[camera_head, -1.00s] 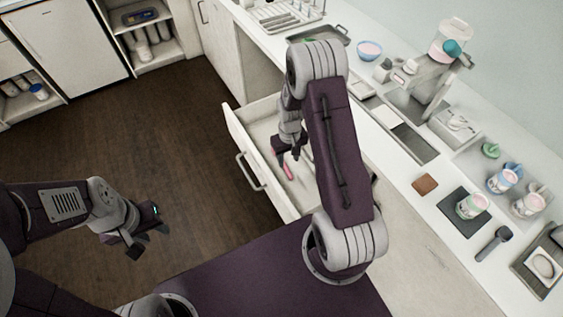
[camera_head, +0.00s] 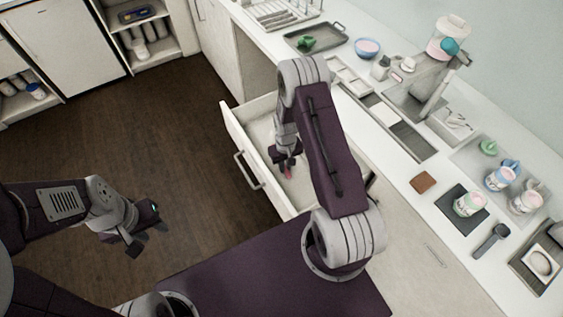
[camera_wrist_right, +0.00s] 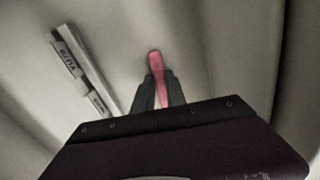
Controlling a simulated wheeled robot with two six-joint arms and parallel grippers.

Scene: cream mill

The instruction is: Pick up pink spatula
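The pink spatula (camera_wrist_right: 157,72) lies in the open drawer (camera_head: 236,133). Its rounded pink end shows in the right wrist view, and a small pink bit (camera_head: 287,174) shows in the head view. The rest is hidden by my right gripper. My right gripper (camera_wrist_right: 161,86) is down inside the drawer with one dark finger close on each side of the spatula. I cannot tell whether the fingers press on it. My left gripper (camera_head: 146,243) is over the floor at the left, empty, its fingers apart.
A light labelled bar (camera_wrist_right: 84,72) lies left of the spatula in the drawer. The drawer walls stand close around my right gripper. The counter holds a tray (camera_head: 315,40), a blue bowl (camera_head: 367,48), a brown square (camera_head: 423,182) and several cups.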

